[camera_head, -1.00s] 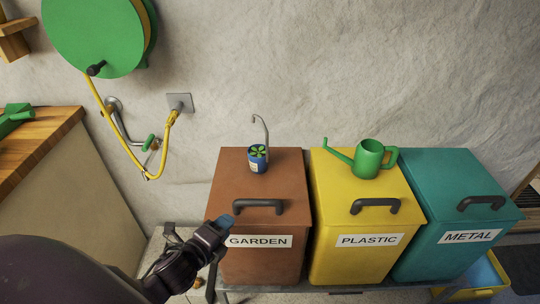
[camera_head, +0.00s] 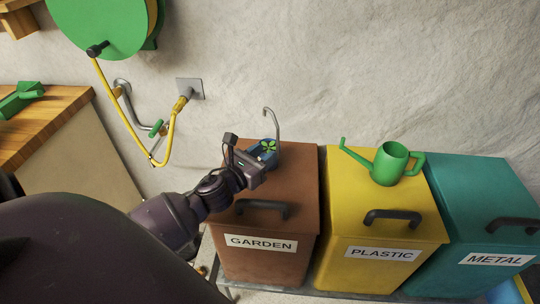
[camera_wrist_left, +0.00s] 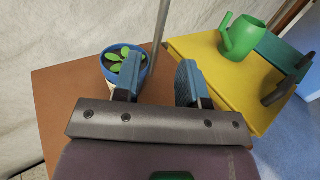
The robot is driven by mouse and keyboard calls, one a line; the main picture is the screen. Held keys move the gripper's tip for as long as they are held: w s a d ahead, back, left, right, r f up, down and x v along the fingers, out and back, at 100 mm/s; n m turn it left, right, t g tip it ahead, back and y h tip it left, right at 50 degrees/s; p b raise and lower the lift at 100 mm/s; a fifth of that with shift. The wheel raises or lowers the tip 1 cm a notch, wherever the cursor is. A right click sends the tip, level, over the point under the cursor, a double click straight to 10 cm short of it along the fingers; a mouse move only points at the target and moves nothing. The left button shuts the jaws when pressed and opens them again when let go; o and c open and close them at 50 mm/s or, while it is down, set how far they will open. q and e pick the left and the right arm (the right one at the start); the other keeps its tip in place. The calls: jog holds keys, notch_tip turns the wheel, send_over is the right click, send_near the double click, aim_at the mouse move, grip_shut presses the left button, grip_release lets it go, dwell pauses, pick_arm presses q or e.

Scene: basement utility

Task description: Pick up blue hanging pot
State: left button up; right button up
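The blue hanging pot (camera_head: 273,159) holds a small green plant and stands upright on the brown GARDEN bin, with a grey hook rod (camera_head: 277,124) rising beside it. My left gripper (camera_head: 259,158) is at the pot and partly covers it in the head view. In the left wrist view the gripper (camera_wrist_left: 158,82) is open, with nothing between its fingers. There the pot (camera_wrist_left: 103,71) lies beyond and partly behind the left finger, and the rod (camera_wrist_left: 160,28) rises beyond the gap. Contact cannot be told. My right gripper is not in view.
The brown GARDEN bin (camera_head: 293,190) has a dark lid handle (camera_head: 262,207) in front of the pot. A green watering can (camera_head: 390,165) stands on the yellow PLASTIC bin (camera_head: 350,190) to the right. The wall with a yellow hose (camera_head: 113,110) is behind.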

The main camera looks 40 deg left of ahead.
aim_at(278, 141)
pick_arm(q)
jog(key=shift+w+r, duration=0.15)
jog(key=shift+w, duration=3.15)
jog(key=shift+c, duration=0.3)
grip_shut()
